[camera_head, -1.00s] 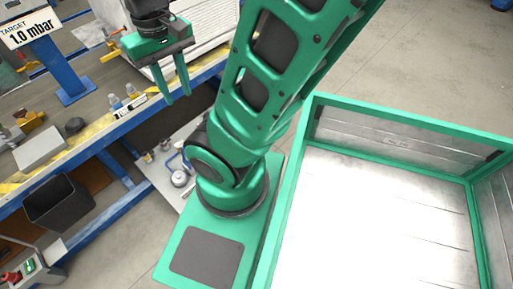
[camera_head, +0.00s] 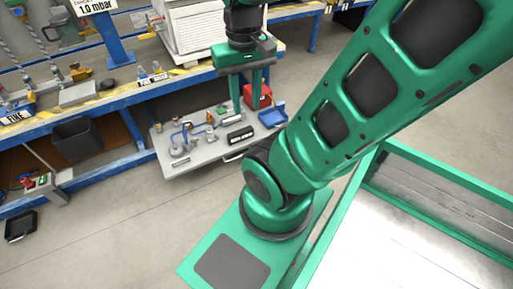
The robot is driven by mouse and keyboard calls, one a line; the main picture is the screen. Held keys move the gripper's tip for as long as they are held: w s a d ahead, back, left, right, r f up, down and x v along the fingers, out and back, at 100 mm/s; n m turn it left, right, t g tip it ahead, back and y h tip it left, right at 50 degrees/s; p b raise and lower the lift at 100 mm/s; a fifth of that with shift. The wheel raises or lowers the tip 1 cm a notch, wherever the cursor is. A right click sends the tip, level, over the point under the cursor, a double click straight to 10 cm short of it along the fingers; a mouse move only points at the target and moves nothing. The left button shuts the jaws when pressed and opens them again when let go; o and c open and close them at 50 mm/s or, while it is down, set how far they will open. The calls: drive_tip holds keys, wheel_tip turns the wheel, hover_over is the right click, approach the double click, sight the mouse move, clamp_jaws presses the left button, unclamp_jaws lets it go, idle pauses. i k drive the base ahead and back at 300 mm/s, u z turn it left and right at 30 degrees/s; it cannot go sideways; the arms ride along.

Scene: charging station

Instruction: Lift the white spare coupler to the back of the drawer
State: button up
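The pulled-out grey drawer (camera_head: 208,151) is below the workbench, left of my arm. Several small tools and fittings lie on it. The white spare coupler is too small to single out among them. A pale round fitting (camera_head: 177,152) sits at the drawer's left end, but I cannot tell whether it is the coupler. My gripper (camera_head: 246,104) points down over the drawer's right, rear part. Its two green fingers are apart with nothing seen between them. Its height above the drawer is hard to judge.
A black boxy item (camera_head: 240,136), a blue tray (camera_head: 273,118) and a red box (camera_head: 258,95) crowd the drawer's right side. The blue-edged workbench (camera_head: 120,97) runs above it. A black bin (camera_head: 78,142) stands at left. The floor (camera_head: 130,220) in front is clear.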

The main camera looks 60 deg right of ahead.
sight(210, 130)
drive_tip(key=k, duration=1.3)
drive_tip(key=z, duration=0.9)
drive_tip(key=i, duration=1)
drive_tip(key=u, duration=0.05)
